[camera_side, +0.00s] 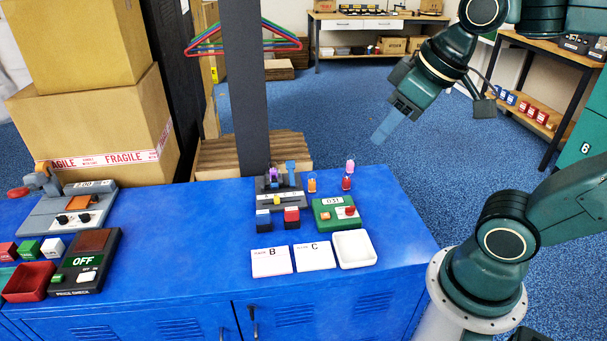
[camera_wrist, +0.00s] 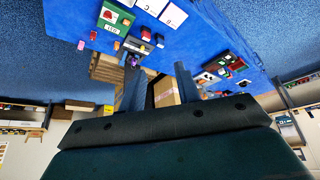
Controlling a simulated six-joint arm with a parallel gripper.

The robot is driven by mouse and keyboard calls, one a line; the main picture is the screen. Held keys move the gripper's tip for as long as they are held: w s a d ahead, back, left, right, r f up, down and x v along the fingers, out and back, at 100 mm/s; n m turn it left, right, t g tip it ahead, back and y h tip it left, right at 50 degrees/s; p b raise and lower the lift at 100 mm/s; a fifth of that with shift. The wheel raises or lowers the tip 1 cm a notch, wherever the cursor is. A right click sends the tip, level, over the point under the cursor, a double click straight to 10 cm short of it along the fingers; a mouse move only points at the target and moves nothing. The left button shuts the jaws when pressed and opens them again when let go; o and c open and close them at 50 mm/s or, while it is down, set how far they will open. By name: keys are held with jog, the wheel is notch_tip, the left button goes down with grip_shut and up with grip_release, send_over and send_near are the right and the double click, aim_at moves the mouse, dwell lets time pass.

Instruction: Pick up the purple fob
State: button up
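A small purple piece (camera_side: 274,179), seemingly the fob, is at the dark rack (camera_side: 268,194) on the blue cabinet top, partly hidden among other small pieces. It also shows small in the wrist view (camera_wrist: 133,61). A blue upright piece (camera_side: 291,172) stands beside it. A pink-purple piece (camera_side: 350,166) stands above a red one farther right. My gripper (camera_side: 379,138) is high in the air, right of and above the rack, clear of everything. In the wrist view its two blue fingers (camera_wrist: 160,75) are apart with nothing between them.
A green device (camera_side: 335,220) stands right of the rack. Labelled cards (camera_side: 271,262) and a white tray (camera_side: 354,249) lie in front. An orange piece (camera_side: 312,183) stands behind. A dark post (camera_side: 245,90) rises behind the cabinet. The middle-left cabinet top (camera_side: 185,235) is clear.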

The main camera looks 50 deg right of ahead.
jog(key=w+d+f+n+g+y, duration=0.15)
jog(key=w+d, duration=0.25)
jog(key=w, duration=0.9)
jog(key=w+d+n, duration=0.3)
jog(key=w+d, duration=0.1)
jog(key=w, duration=0.8)
jog(key=w+d+f+n, duration=0.1)
jog(key=w+d+f, duration=0.3)
jog(key=f, duration=0.3)
jog(key=w+d+f+n+y, duration=0.1)
jog(key=w+d+f, duration=0.3)
jog(key=d+f, duration=0.2)
jog(key=w+d+f+n, duration=0.2)
jog(key=w+d+f, duration=0.2)
jog(key=f, duration=0.5)
jog(key=shift+w+d+g+y, duration=0.35)
jog(key=shift+w+d, duration=0.05)
jog(key=shift+w, duration=0.2)
jog(key=shift+f, duration=0.15)
send_near(273, 175)
jog(key=w+f, duration=0.1)
jog(key=shift+w+f, duration=0.15)
jog(key=shift+f, duration=0.25)
jog(key=shift+f, duration=0.1)
